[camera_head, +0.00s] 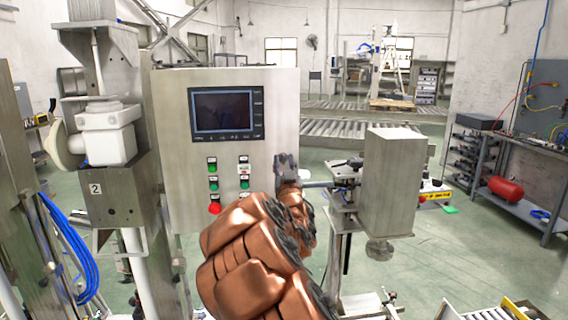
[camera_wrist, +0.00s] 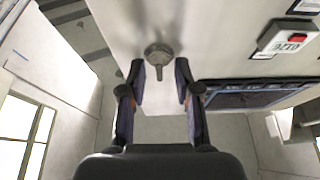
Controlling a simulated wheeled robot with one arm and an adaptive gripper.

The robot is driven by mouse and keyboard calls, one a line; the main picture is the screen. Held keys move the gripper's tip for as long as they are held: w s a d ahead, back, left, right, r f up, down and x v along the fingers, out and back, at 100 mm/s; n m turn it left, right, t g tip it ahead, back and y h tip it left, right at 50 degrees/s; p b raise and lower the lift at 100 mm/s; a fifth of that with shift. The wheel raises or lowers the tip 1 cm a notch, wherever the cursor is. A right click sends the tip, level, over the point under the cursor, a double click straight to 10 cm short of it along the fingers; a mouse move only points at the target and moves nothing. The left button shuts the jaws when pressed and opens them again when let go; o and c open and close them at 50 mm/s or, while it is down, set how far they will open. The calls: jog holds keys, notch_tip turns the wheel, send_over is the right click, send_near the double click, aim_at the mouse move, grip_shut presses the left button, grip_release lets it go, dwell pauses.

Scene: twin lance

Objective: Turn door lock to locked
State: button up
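The door lock (camera_wrist: 158,54) is a small grey metal knob with a short tapered handle on the pale metal door of a control cabinet (camera_head: 280,100). In the wrist view it lies between and just beyond my fingertips, its handle pointing down the picture towards my palm. My gripper (camera_wrist: 160,76) is open, with one finger on each side of the handle and a visible gap on both sides. In the head view my gripper (camera_head: 286,168) is at the right edge of the cabinet door, below the screen's height. The lock is hidden there behind my gripper.
The door carries a dark screen (camera_head: 226,110), several green buttons and a red button (camera_head: 215,208), left of my gripper. A metal box on a stand (camera_head: 392,180) is close on the right.

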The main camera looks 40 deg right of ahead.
grip_shut()
jog(key=shift+s+n, duration=0.1)
jog(key=shift+n, duration=0.4)
jog(key=n+t+y+b, duration=0.1)
jog(key=n, duration=0.1)
jog(key=shift+d+n+y, duration=0.1)
jog(key=shift+n+y, duration=0.2)
jog(key=shift+n, duration=0.1)
jog(key=n+y, duration=0.1)
jog(key=n, duration=0.1)
jog(key=n+t+y+b, duration=0.1)
jog(key=n, duration=0.2)
jog(key=shift+s+y, duration=0.1)
jog(key=shift+y, duration=0.2)
jog(key=n+y, duration=0.1)
jog(key=n, duration=0.2)
jog(key=n+y, duration=0.1)
jog(key=n, duration=0.3)
jog(key=shift+d+r+y, duration=0.1)
jog(key=shift+r+y, duration=0.05)
jog(key=shift+y, duration=0.25)
jog(key=n+g+y+p, duration=0.1)
jog(key=n, duration=0.2)
jog(key=n+g+p, duration=0.1)
jog(key=n, duration=0.2)
jog(key=shift+r+n+y, duration=0.1)
jog(key=shift+n+y, duration=0.2)
jog(key=shift+y, duration=0.1)
